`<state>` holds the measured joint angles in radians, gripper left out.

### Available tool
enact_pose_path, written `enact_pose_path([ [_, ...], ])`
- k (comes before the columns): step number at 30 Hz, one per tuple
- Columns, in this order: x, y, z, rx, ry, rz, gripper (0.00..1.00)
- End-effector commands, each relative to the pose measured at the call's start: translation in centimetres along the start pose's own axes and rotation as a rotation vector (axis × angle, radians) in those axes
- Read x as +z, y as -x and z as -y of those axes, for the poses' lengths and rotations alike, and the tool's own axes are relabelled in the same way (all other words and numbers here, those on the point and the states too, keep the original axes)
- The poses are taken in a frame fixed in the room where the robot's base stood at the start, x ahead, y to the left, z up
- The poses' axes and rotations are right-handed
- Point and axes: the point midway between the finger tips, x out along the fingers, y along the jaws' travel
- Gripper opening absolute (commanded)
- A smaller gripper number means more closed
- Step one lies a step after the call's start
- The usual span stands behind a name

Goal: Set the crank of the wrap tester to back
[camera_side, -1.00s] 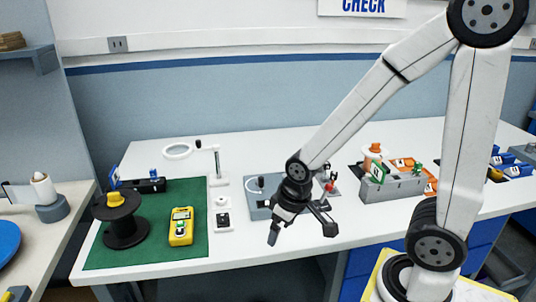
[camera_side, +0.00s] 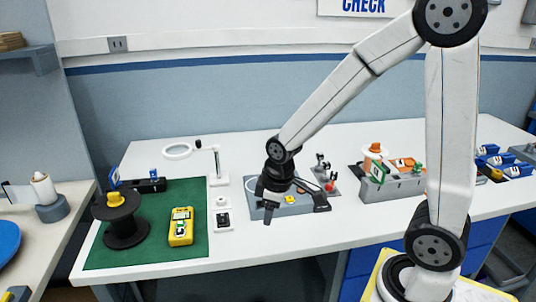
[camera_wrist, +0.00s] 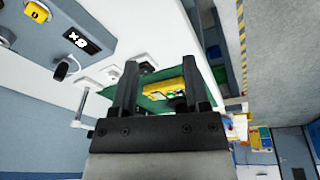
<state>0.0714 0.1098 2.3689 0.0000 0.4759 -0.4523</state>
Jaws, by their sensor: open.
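A grey plate (camera_side: 307,209) lies on the white bench and looks like the wrap tester's base; my gripper hides much of it in the side view. A yellow part (camera_side: 290,198) shows on it between my fingers. In the wrist view the plate (camera_wrist: 88,14) fills the top left corner, with a yellow part (camera_wrist: 37,12), a black label reading x9 (camera_wrist: 75,40) and a black knob (camera_wrist: 62,69) near its edge. I cannot tell for sure which part is the crank or how it is set. My gripper (camera_side: 295,208) is open and empty above the plate; its fingers also show in the wrist view (camera_wrist: 161,82).
A green mat (camera_side: 190,250) left of the plate holds a black spool (camera_side: 125,230) and a yellow meter (camera_side: 181,227). A grey bin (camera_side: 395,188) stands right. The front bench strip is clear.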

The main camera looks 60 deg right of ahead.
Motion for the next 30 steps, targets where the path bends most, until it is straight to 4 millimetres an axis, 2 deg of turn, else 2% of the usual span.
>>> enact_pose_path([
  [15,-4.5,0.1,-7.6,-0.044,0.627,0.066,0.6],
  [30,-6.7,0.1,-15.3,-0.133,1.235,0.084,0.6],
])
